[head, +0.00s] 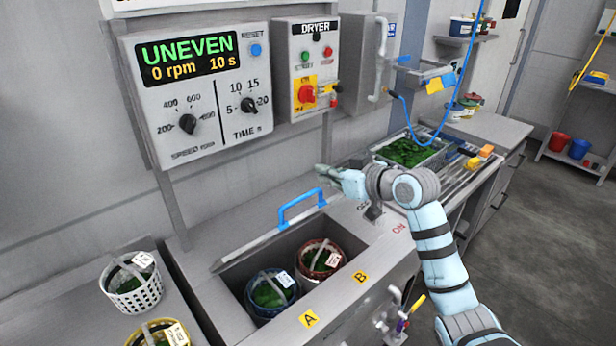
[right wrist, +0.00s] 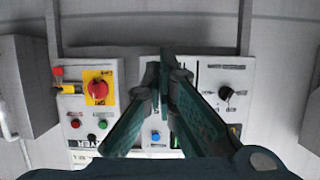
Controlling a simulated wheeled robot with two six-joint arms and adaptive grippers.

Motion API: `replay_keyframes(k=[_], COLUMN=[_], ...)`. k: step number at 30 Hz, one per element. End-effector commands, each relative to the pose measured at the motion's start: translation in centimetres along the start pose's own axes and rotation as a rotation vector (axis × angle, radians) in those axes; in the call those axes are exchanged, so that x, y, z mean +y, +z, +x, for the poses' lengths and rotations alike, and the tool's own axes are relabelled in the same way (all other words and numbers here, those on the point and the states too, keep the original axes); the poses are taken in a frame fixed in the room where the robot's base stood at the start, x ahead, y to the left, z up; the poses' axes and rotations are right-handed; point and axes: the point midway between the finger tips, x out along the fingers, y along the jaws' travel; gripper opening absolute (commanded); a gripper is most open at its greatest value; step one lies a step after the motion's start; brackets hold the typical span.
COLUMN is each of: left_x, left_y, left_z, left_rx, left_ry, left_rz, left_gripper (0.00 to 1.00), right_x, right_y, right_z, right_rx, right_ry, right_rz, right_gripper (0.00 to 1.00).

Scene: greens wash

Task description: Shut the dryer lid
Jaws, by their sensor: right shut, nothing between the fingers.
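The dryer lid (head: 262,242) is open, showing as a thin grey edge along the back of the dryer opening, with a blue handle (head: 300,205) on it. Inside the opening are two baskets of greens, one blue-rimmed (head: 270,290) near label A and one red-rimmed (head: 320,260) near label B. My right gripper (head: 326,174) is shut and empty, above and behind the handle and apart from it. In the right wrist view its closed fingers (right wrist: 165,80) point toward the wall panels; the lid is not visible there. My left gripper is not in view.
The control display (head: 190,60) reads UNEVEN, 0 rpm, 10 s. The DRYER panel (head: 307,70) has a red knob (head: 306,93). Two more baskets, white (head: 135,287) and yellow-rimmed (head: 158,333), stand at left. A tray of greens (head: 408,152) lies at right.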

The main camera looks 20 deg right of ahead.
Motion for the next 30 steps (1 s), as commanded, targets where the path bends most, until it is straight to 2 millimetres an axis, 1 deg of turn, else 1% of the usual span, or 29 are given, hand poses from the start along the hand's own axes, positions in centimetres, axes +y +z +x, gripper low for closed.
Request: replay_keyframes(k=[2, 5, 16, 18, 22, 26, 30], left_x=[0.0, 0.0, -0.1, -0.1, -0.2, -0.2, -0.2], left_y=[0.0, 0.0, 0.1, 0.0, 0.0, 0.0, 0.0], left_z=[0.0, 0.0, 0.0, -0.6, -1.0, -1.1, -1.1], left_rx=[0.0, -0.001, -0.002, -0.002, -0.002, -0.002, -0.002], left_ry=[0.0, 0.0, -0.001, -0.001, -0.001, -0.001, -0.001], left_rz=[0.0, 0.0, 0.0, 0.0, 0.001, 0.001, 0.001], left_gripper=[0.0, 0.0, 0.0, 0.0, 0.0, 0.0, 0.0], right_x=[0.0, -0.1, -0.1, 0.0, 0.0, 0.0, 0.0], right_y=[-0.2, -0.1, 0.0, 1.3, 2.9, 3.7, 3.8], right_z=[0.6, 2.0, 10.0, 9.4, 8.8, 8.6, 8.5], right_rx=[0.005, 0.004, 0.001, -0.001, 0.001, 0.002, 0.003], right_ry=[-0.003, -0.003, -0.002, 0.001, 0.0, 0.001, 0.001], right_rz=[0.003, 0.004, 0.003, 0.0, 0.0, 0.0, 0.0], right_gripper=[0.0, 0.0, 0.0, 0.0, 0.0, 0.0, 0.0])
